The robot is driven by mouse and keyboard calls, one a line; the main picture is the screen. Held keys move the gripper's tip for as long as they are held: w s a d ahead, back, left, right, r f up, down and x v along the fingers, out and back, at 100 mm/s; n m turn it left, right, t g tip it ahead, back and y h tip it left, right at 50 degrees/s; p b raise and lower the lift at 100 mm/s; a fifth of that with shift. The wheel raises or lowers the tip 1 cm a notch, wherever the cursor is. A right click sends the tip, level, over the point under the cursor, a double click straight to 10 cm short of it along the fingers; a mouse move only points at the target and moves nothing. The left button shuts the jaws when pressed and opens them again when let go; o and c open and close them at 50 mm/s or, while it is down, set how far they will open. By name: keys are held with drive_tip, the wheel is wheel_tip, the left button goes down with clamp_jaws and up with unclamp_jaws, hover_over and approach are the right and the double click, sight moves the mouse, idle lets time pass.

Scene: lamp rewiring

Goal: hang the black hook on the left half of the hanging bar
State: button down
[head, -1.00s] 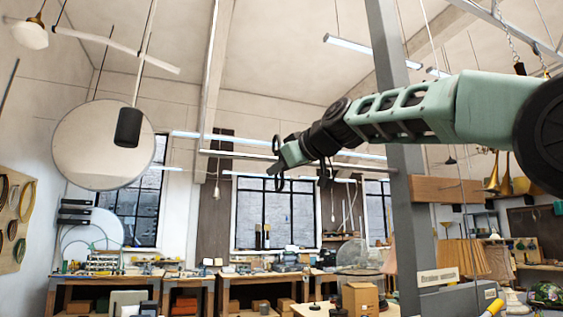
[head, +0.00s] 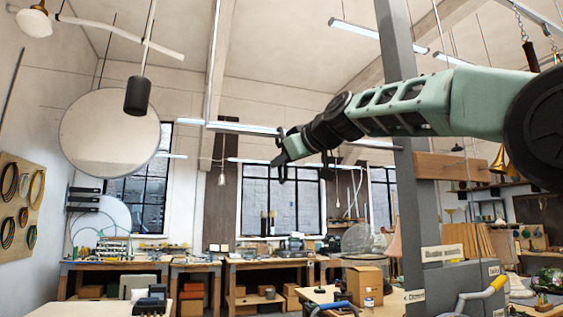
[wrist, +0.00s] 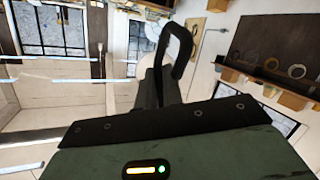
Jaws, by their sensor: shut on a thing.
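My gripper (head: 290,155) is at the end of the arm reaching in from the right. It is shut on the black hook (wrist: 183,40), which stands out beyond the jaws in the wrist view, its bend open to one side. In the head view the hook is small and dark, (head: 283,172), against the window. A pale horizontal bar (head: 240,128) runs just left of and above my gripper. It overlaps ceiling light tubes in the picture, so I cannot tell for certain that it is the hanging bar. The hook shows no contact with it.
A grey post (head: 398,60) stands close behind my arm. Workbenches (head: 265,265) line the back wall. The air left of my gripper looks clear.

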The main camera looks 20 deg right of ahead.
drive_tip(key=c, duration=1.5)
unclamp_jaws()
drive_tip(key=shift+o, duration=0.2)
drive_tip(key=shift+s, duration=0.15)
drive_tip(key=b+v, duration=0.5)
drive_tip(key=v, duration=1.2)
drive_tip(key=shift+b, duration=0.3)
drive_tip(key=shift+r, duration=0.1)
